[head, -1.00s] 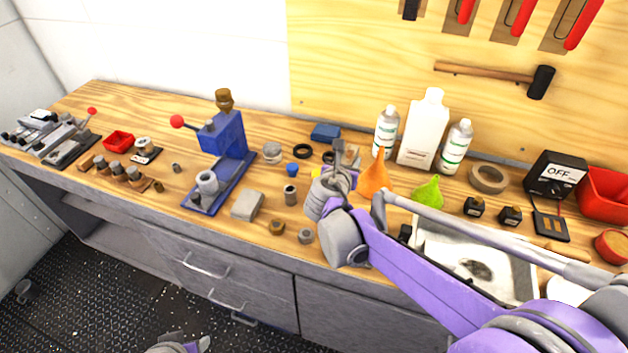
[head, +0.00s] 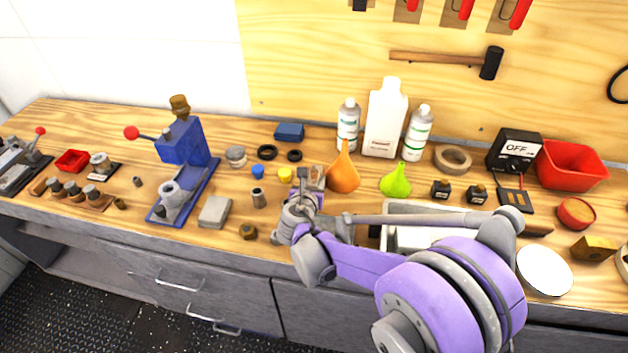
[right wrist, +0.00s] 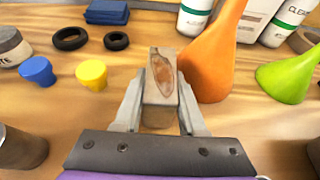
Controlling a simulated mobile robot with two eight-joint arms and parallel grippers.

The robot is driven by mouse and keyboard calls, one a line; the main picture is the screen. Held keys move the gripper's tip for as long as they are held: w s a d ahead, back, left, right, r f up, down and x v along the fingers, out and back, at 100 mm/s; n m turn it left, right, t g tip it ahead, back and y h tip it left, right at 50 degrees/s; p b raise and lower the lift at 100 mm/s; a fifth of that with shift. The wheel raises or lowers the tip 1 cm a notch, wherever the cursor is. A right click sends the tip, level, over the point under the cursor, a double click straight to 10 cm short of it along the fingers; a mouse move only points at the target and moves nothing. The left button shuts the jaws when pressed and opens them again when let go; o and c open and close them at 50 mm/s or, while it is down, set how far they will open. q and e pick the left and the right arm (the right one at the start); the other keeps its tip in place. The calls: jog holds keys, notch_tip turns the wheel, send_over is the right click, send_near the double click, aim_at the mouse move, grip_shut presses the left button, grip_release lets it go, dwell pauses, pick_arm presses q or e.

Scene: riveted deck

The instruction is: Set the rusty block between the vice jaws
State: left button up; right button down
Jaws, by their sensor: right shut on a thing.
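The rusty block (right wrist: 162,88) is grey with a brown rust patch on its top face. My right gripper (right wrist: 161,76) is shut on it, one finger on each side. In the head view the block (head: 316,176) shows small at the fingertips, left of the orange funnel; I cannot tell whether it touches the bench. A grey metal fixture (head: 16,166) with a red-knobbed lever stands at the left edge of the head view, partly cut off; it may be the vice, but its jaws are not clear. My left gripper is not in view.
The orange funnel (right wrist: 208,60) stands close to the right finger. Yellow (right wrist: 91,75) and blue (right wrist: 37,71) cups are left of the gripper. A blue press (head: 182,160), a grey block (head: 215,211) and several small parts lie between my gripper and the left fixture.

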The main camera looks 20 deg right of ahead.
jog(key=shift+c, duration=2.4)
grip_release()
